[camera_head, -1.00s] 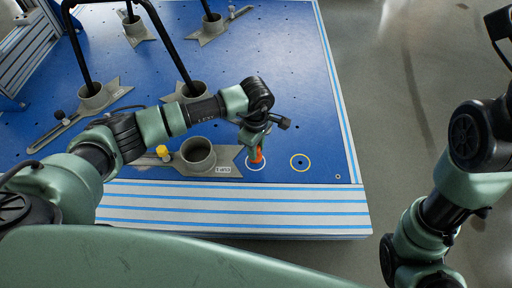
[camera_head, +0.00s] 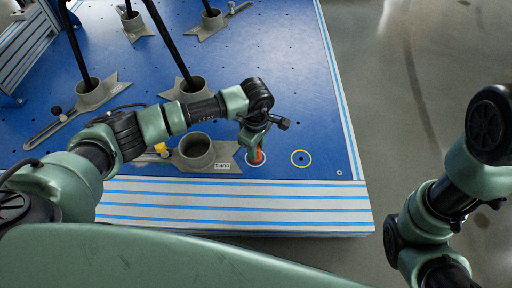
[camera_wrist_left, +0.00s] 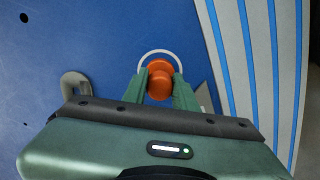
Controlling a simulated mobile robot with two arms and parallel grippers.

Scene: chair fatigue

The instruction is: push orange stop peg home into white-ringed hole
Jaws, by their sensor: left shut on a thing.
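The orange stop peg (camera_head: 258,156) stands at the white-ringed hole (camera_head: 248,163) near the front edge of the blue table. My left gripper (camera_head: 258,150) is shut on the peg from above. In the left wrist view the orange peg (camera_wrist_left: 160,84) sits between the two green fingers (camera_wrist_left: 160,92), with the white ring (camera_wrist_left: 145,58) curving around its far side. The hole itself is hidden by the peg and fingers, so I cannot tell how deep the peg sits. My right arm shows at the right, but its gripper is out of view.
A grey cup fixture (camera_head: 196,153) with a label and a yellow knob (camera_head: 161,148) stands just left of the peg. Black chair legs (camera_head: 168,45) stand in cups farther back. The table's striped front edge (camera_head: 230,205) is close.

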